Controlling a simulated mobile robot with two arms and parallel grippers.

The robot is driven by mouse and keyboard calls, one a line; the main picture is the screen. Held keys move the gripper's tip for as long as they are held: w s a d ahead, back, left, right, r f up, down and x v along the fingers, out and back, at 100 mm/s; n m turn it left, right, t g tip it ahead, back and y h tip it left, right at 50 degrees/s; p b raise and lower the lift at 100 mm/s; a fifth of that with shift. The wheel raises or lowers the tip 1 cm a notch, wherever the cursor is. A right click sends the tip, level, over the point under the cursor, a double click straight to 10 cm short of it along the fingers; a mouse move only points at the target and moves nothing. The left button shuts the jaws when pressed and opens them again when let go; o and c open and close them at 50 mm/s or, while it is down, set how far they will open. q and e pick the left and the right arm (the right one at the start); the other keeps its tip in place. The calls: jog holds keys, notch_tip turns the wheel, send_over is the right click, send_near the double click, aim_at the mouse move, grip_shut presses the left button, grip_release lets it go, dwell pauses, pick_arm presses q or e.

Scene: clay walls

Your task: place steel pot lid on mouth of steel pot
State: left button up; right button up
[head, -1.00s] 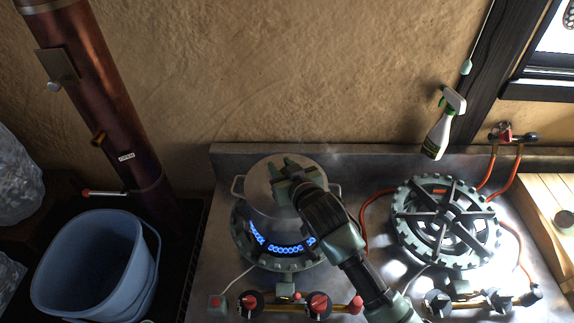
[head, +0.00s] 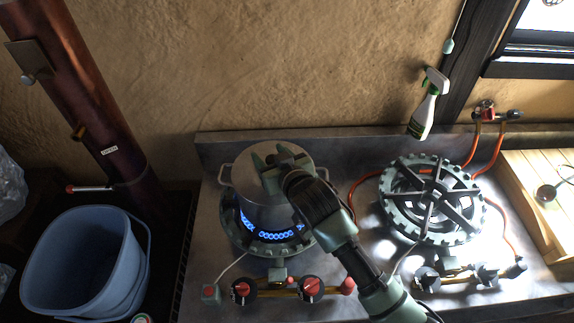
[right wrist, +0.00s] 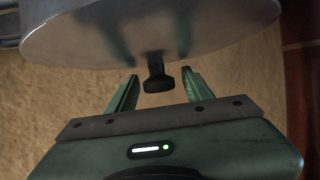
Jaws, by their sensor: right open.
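The steel pot (head: 262,207) stands upright on the left burner, with a loop handle showing on each side. The steel pot lid (head: 301,161) lies over the pot's mouth and looks level; my gripper hides part of it. My right gripper (head: 273,160) is right above the lid. In the right wrist view the lid (right wrist: 220,25) fills the top, and its dark knob (right wrist: 158,80) is between the open fingers, with gaps on both sides. My left gripper is not in view.
Blue flames (head: 272,235) burn under the pot. An empty burner (head: 432,200) is on the right, with a spray bottle (head: 423,115) behind it. A blue bucket (head: 80,265) is at the left. Burner knobs (head: 311,289) line the front.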

jog(key=b+v, duration=0.1)
jog(key=v, duration=0.9)
jog(key=shift+s+d+r, duration=0.15)
jog(key=shift+s+r, duration=0.05)
jog(key=shift+s, duration=0.1)
dwell(0.7)
